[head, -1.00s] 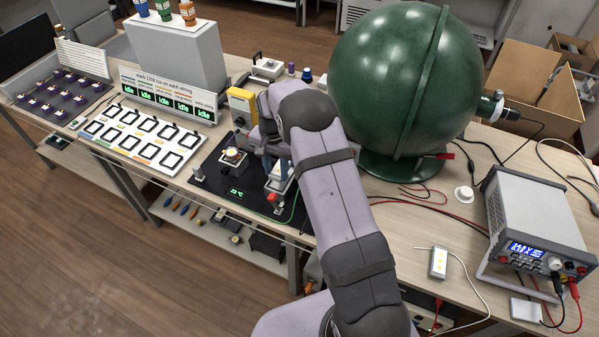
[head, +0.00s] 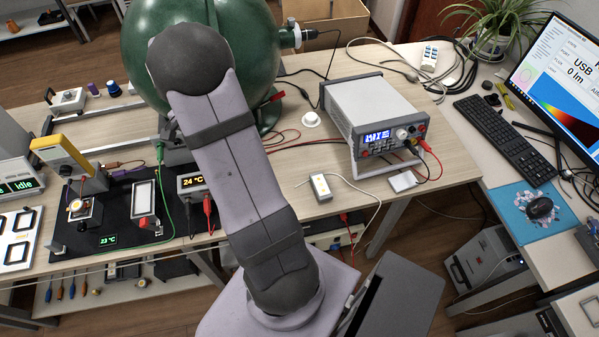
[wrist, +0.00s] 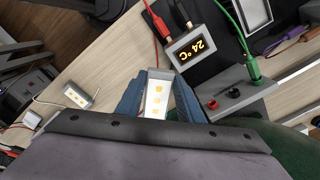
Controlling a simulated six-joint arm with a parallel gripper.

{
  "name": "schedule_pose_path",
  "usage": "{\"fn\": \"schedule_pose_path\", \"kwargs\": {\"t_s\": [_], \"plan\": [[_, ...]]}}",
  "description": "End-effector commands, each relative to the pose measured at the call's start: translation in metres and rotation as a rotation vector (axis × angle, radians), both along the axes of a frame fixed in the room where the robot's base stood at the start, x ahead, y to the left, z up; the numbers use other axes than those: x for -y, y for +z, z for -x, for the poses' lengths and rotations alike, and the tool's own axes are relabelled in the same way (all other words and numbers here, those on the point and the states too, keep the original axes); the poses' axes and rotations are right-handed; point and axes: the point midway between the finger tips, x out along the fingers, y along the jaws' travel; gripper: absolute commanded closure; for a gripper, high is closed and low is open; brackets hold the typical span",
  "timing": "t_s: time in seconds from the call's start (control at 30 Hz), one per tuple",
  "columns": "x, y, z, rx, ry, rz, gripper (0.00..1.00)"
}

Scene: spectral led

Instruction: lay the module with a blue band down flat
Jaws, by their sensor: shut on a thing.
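In the wrist view my gripper (wrist: 160,105) is shut on a light module (wrist: 157,95) with a grey end and yellow squares on its white face. The module is between the two blue fingers, and no blue band shows on its visible part. In the head view my arm hides the gripper and the held module. A second white module (head: 320,187) with yellow dots lies on the bench with a thin cable. It also shows in the wrist view (wrist: 79,95), apart from the gripper.
A bench supply (head: 375,110) stands right of the second module. A small display reading 24 °C (head: 191,183) and a black mat (head: 113,205) are left of my arm. A green sphere (head: 215,40) stands behind it. Some bench around the second module is bare.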

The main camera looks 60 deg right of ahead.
Motion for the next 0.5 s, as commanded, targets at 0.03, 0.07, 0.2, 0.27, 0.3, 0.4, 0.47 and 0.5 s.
{"fn": "schedule_pose_path", "kwargs": {"t_s": [0.03, 0.07, 0.2, 0.27, 0.3, 0.4, 0.47, 0.5], "plan": [[0.026, -0.015, 0.007, 0.002, -0.050, 0.001, 0.93], [0.039, -0.019, 0.011, 0.001, -0.071, 0.001, 0.93], [0.102, -0.035, 0.034, 0.001, -0.170, 0.001, 0.93], [0.127, -0.041, 0.047, 0.001, -0.210, 0.001, 0.93], [0.142, -0.045, 0.056, 0.001, -0.236, 0.001, 0.93], [0.177, -0.052, 0.079, 0.000, -0.295, 0.001, 0.93], [0.194, -0.056, 0.093, 0.001, -0.325, 0.002, 0.93], [0.204, -0.058, 0.101, 0.000, -0.342, 0.001, 0.93]]}}
